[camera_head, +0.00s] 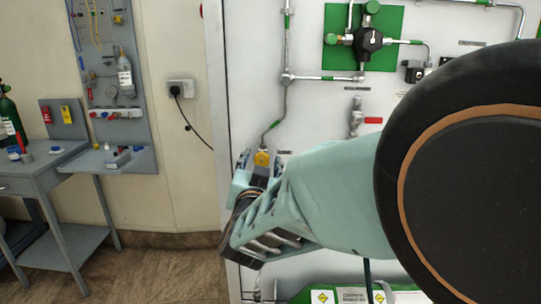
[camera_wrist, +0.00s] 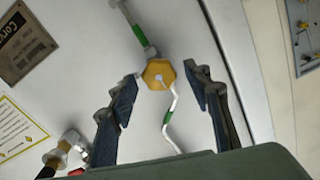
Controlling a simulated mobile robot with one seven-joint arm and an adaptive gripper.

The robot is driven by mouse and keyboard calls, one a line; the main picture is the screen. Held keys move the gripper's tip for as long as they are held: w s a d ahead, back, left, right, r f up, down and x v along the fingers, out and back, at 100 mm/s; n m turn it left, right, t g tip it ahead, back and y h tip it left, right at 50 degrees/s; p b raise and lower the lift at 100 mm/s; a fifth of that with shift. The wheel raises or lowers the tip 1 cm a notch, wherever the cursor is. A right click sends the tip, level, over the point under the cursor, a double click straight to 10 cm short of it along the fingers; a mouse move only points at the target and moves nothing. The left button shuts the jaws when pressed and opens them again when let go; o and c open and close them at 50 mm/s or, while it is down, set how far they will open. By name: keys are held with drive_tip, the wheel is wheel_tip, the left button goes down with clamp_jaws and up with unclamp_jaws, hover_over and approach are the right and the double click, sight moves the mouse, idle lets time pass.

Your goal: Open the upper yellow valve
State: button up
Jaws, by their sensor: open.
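A yellow valve knob (camera_wrist: 159,74) sits on a thin pipe with green bands on the white panel. In the wrist view it lies between and slightly beyond the open fingers of my gripper (camera_wrist: 167,88), with a gap on the right side; whether the left fingertip touches it I cannot tell. In the head view the yellow valve (camera_head: 262,158) shows just above my gripper (camera_head: 255,163), whose hand and arm hide the panel below and to the right. I cannot see a second yellow valve clearly.
The white panel (camera_head: 255,60) carries pipes and a black regulator (camera_head: 368,40) on a green plate. A fitting with a black and orange end (camera_wrist: 60,157) sits at lower left in the wrist view. A grey trolley (camera_head: 60,165) stands left, with open floor before it.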

drive_tip(key=shift+w, duration=0.15)
drive_tip(key=c, duration=1.1)
